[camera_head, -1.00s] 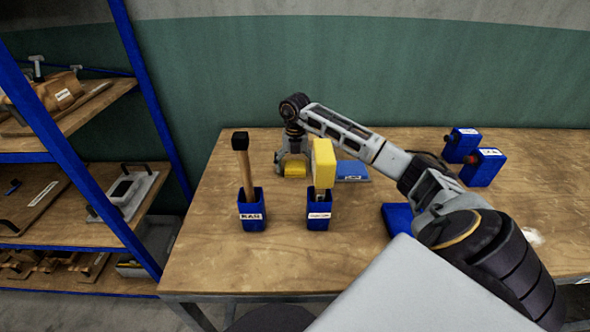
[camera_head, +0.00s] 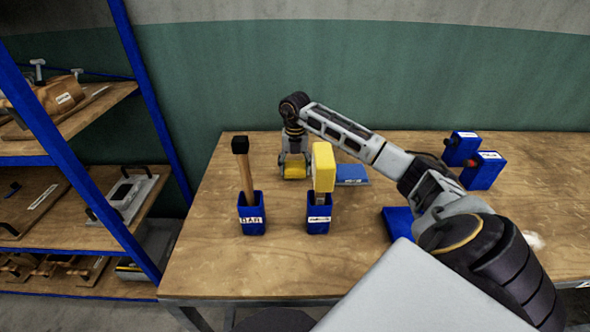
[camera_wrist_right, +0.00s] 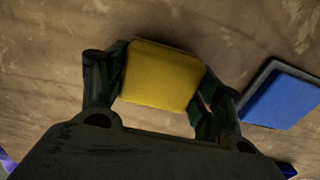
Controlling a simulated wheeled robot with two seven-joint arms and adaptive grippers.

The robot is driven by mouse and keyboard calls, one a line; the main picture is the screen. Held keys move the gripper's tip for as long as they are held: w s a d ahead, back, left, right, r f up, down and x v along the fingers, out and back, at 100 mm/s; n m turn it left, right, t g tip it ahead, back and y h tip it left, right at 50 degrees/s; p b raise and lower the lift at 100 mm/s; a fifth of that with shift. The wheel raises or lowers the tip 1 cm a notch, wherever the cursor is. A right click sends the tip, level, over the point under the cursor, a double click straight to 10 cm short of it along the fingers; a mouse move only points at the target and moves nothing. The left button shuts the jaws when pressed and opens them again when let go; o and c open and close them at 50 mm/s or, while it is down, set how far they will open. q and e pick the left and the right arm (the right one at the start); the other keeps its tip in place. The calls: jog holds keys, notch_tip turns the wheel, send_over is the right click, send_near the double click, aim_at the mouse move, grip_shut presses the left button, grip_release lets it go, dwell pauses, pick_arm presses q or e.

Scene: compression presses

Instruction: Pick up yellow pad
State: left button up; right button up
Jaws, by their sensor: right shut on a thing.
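The yellow pad (camera_head: 294,170) is at the back middle of the table, below my right arm's wrist. My right gripper (camera_head: 294,165) points down at it and is shut on it. In the right wrist view the yellow pad (camera_wrist_right: 160,75) sits between the two fingers of the gripper (camera_wrist_right: 160,82), one finger at each side. I cannot tell whether the pad is clear of the table. My left gripper is not in view.
A blue pad (camera_head: 352,174) lies to the right of the gripper. In front stand blue holders with a hammer (camera_head: 247,170) and a yellow-headed tool (camera_head: 323,167). Two blue boxes (camera_head: 484,170) stand at right. A shelf (camera_head: 75,240) is at left.

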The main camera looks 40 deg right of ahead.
aim_at(295, 165)
jog(key=shift+r, duration=4.3)
jog(key=shift+o, duration=0.4)
jog(key=shift+c, duration=1.1)
jog(key=shift+r+p, duration=0.2)
jog(key=shift+p, duration=0.2)
